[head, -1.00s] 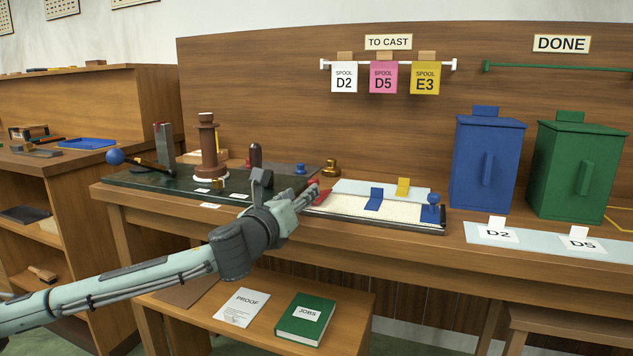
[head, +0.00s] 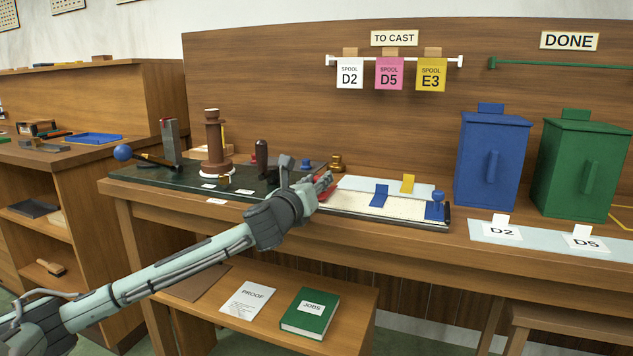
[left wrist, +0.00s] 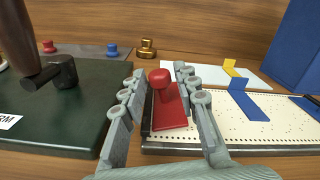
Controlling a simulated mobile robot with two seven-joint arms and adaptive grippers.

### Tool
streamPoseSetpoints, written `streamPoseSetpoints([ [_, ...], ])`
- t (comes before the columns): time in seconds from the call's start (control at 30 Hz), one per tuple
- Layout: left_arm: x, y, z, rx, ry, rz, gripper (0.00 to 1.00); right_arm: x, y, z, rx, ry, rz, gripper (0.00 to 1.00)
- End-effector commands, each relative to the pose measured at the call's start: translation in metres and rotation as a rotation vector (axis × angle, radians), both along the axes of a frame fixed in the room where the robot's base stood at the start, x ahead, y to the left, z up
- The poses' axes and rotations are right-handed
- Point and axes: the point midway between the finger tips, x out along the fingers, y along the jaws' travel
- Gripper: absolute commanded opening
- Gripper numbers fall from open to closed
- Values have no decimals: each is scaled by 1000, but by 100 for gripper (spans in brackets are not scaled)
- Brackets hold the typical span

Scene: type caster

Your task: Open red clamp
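The red clamp (left wrist: 168,105), a flat red plate with a round red knob, sits at the left end of the white perforated plate (left wrist: 245,130) in the left wrist view. My left gripper (left wrist: 161,72) is open, with one grey finger on each side of the clamp and gaps showing beside the knob. I cannot tell whether either finger touches the plate. In the head view my left gripper (head: 326,182) hides most of the clamp; only bits of red show by the fingers. My right gripper is in neither view.
Left is the dark green caster base (left wrist: 50,115) with upright parts. Blue (head: 492,160) and green (head: 582,165) bins stand at right.

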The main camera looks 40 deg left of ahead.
Motion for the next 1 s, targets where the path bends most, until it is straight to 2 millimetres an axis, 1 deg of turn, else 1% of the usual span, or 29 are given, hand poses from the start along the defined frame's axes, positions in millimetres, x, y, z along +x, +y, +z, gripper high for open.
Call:
streamPoseSetpoints([
  [0.03, 0, 0, 0, 0, 0, 0, 20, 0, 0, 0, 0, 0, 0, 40],
  [0.2, 0, 0, 0, 0, 0, 0, 0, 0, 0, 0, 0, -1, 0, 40],
  [0.4, 0, 0, 0, -4, -1, 1, 0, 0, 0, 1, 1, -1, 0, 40],
  [0.57, -1, 2, 1, -40, -9, 1, 0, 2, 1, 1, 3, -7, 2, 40],
  [0.77, -2, 6, 1, -148, -34, 1, 0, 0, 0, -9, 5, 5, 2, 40],
  [1.0, -4, 14, 0, -332, -79, 2, 0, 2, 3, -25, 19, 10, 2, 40],
])
